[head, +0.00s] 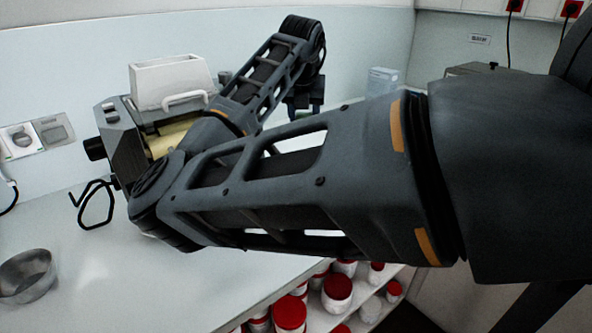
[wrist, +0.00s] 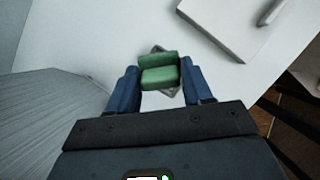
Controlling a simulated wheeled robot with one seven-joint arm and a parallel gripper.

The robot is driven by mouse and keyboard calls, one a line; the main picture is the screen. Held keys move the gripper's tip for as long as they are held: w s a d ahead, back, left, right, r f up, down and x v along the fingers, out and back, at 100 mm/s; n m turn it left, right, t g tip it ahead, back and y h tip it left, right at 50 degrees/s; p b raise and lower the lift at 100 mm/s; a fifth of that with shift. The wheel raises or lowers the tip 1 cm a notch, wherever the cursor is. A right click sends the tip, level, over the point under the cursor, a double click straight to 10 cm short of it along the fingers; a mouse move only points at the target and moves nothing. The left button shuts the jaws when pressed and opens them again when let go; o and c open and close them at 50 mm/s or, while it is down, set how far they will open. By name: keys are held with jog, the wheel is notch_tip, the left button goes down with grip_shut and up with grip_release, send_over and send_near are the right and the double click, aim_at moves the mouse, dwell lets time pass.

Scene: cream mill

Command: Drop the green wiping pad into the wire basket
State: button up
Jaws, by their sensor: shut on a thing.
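The green wiping pad (wrist: 158,76) sits between the two blue fingers of my gripper (wrist: 158,71) in the wrist view. My gripper is shut on it. A grey piece shows at the pad's edges, and I cannot tell what it is. The pad appears to be over a white surface, but its height is unclear. In the head view my gripper (head: 304,104) hangs down at the far end of my arm, dark and small, and the pad cannot be made out there. I cannot identify the wire basket in either view; my arm hides much of the bench.
A grey mill with a white hopper (head: 168,82) stands on the bench (head: 150,285) behind my arm. A bent black wire piece (head: 95,205) is at its left. A metal bowl (head: 27,277) is front left. Red-lidded jars (head: 337,290) fill shelves below.

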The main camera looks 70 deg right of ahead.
notch_tip(320, 180, down, 6)
jog(key=b, duration=0.3)
jog(key=shift+r+b, duration=0.15)
jog(key=shift+b, duration=0.15)
jog(key=o, duration=1)
jog(key=shift+b+v, duration=0.3)
jog(key=shift+v, duration=3.65)
